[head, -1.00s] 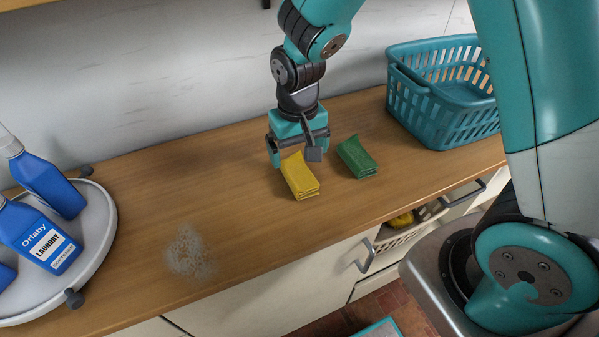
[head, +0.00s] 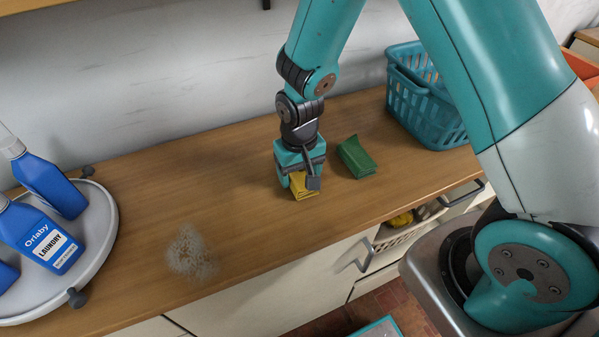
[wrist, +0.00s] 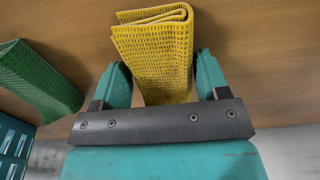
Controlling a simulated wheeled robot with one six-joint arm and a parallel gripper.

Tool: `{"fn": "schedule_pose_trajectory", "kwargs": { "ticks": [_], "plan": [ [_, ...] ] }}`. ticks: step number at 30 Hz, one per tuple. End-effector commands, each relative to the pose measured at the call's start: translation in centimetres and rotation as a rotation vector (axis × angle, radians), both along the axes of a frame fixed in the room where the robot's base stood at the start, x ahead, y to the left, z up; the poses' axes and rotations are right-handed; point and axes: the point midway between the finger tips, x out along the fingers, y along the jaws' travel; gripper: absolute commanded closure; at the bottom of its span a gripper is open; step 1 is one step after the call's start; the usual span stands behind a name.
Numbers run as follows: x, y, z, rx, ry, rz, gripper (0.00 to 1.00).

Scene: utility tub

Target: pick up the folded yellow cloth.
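The folded yellow cloth (head: 303,188) lies on the wooden counter, mostly covered by my gripper in the head view. In the wrist view the yellow cloth (wrist: 155,55) runs between the two teal fingers. My gripper (wrist: 165,85) is open around it, with a gap between the cloth and each finger. In the head view my gripper (head: 298,180) is low over the cloth, pointing down.
A folded green cloth (head: 356,157) lies just right of my gripper. A teal basket (head: 425,100) stands further right. A grey round tray (head: 98,235) with blue laundry bottles (head: 40,237) is at the left. A foamy patch (head: 190,254) marks the counter near its front edge.

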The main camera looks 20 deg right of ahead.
Motion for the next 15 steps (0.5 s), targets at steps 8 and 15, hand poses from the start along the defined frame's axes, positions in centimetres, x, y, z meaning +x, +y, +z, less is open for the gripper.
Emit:
{"fn": "schedule_pose_trajectory", "kwargs": {
  "ticks": [8, 15],
  "plan": [
    [0.0, 0.0, 0.0, 0.000, 0.000, 0.000, 0.64],
    [0.1, 0.0, 1.4, 0.001, -0.003, 0.000, 0.64]
  ]
}}
